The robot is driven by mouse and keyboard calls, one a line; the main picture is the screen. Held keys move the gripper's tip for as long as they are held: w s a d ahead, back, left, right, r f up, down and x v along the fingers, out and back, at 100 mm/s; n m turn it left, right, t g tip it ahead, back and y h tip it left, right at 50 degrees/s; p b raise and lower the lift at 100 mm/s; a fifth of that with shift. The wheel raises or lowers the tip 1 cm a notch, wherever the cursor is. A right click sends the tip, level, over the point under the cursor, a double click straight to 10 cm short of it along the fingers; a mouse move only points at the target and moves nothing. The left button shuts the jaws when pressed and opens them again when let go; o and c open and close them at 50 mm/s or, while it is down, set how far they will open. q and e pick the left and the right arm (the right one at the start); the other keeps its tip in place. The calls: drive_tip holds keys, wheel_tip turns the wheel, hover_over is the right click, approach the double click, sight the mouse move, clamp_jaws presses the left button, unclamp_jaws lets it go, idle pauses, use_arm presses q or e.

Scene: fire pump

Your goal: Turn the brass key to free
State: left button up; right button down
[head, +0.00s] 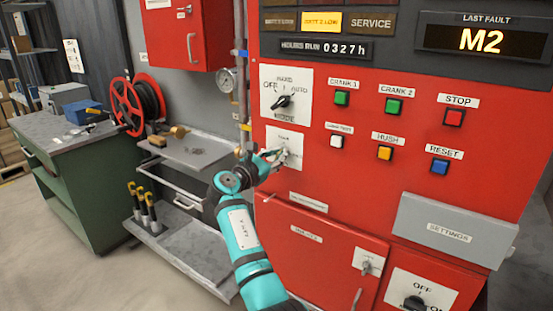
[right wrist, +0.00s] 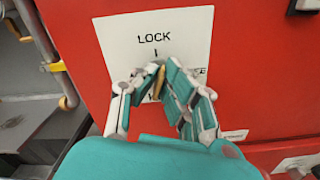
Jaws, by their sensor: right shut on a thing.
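The brass key (right wrist: 158,83) sits in a white plate (right wrist: 192,40) on the red panel. In the right wrist view the plate reads LOCK at the top, with a short mark below it. Other lettering lower on the plate is mostly covered by my fingers. The key stands near upright, slightly tilted, with its upper end below the LOCK mark. My right gripper (right wrist: 160,98) is shut on the key. In the head view the right gripper (head: 272,156) is at the plate (head: 285,143), and the key is hidden there. My left gripper is not in view.
A mode selector (head: 283,101) is just above the key plate, with green crank buttons (head: 341,98) to its right. A grey SETTINGS cover (head: 450,230) juts out at lower right. A red hose reel (head: 128,105), a grey shelf (head: 195,150) and a green workbench (head: 85,205) stand to the left.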

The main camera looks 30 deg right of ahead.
drive_tip(key=m+b, duration=0.1)
drive_tip(key=m, duration=0.1)
drive_tip(key=m+b, duration=0.1)
drive_tip(key=shift+s+d+f+m, duration=0.1)
drive_tip(key=shift+f+m, duration=0.1)
drive_tip(key=shift+m, duration=0.2)
drive_tip(key=m+b, duration=0.2)
drive_tip(key=shift+f+m, duration=0.15)
drive_tip(key=shift+m, duration=0.15)
drive_tip(key=shift+s+m+b, duration=0.1)
drive_tip(key=shift+m+b, duration=2.7)
drive_tip(key=shift+m, duration=0.7)
